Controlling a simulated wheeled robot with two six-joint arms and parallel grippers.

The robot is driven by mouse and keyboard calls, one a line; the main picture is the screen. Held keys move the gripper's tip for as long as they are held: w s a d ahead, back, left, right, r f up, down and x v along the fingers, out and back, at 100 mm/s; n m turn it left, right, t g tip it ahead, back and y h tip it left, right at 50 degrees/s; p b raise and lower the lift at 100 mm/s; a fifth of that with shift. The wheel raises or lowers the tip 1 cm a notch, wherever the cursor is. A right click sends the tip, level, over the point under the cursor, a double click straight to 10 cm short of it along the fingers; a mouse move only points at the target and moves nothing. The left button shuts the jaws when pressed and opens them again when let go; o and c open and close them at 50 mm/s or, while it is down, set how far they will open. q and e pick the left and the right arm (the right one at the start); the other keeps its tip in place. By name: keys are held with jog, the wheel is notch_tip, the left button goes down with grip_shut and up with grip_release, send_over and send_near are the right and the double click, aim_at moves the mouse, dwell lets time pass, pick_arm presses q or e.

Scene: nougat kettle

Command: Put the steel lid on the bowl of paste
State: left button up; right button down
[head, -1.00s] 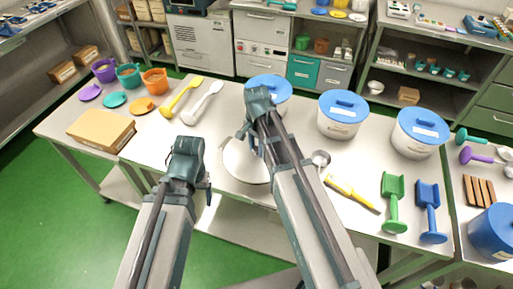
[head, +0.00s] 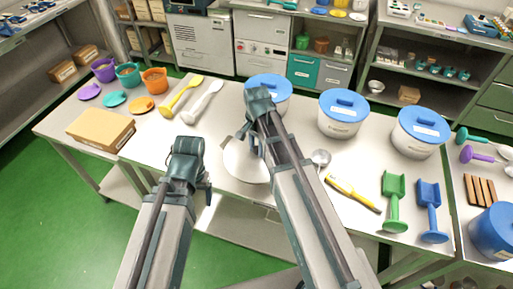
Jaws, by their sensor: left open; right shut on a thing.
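A pale, round steel lid (head: 241,166) is near the front middle of the table, partly hidden by my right arm. My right gripper (head: 252,146) is over it and shut on it, near its middle; the grip itself is mostly covered by my arm. I cannot make out the bowl of paste under the lid, nor whether the lid touches anything below. My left gripper (head: 207,188) is open and empty, left of the lid at the table's front edge.
Blue-lidded tubs (head: 341,127) stand behind and to the right. A ladle (head: 320,158), a yellow-handled tool (head: 352,193) and green (head: 394,205) and blue scoops (head: 430,207) lie right. A cardboard box (head: 100,130) and coloured pots (head: 155,82) are left. The table between box and lid is clear.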

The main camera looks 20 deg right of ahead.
jog(key=shift+f, duration=0.15)
jog(key=shift+c, duration=2.3)
grip_release()
jog(key=shift+o, duration=0.2)
jog(key=o, duration=0.4)
jog(key=shift+r, duration=0.2)
jog(key=shift+r+p, duration=3.4)
jog(key=shift+p, duration=0.05)
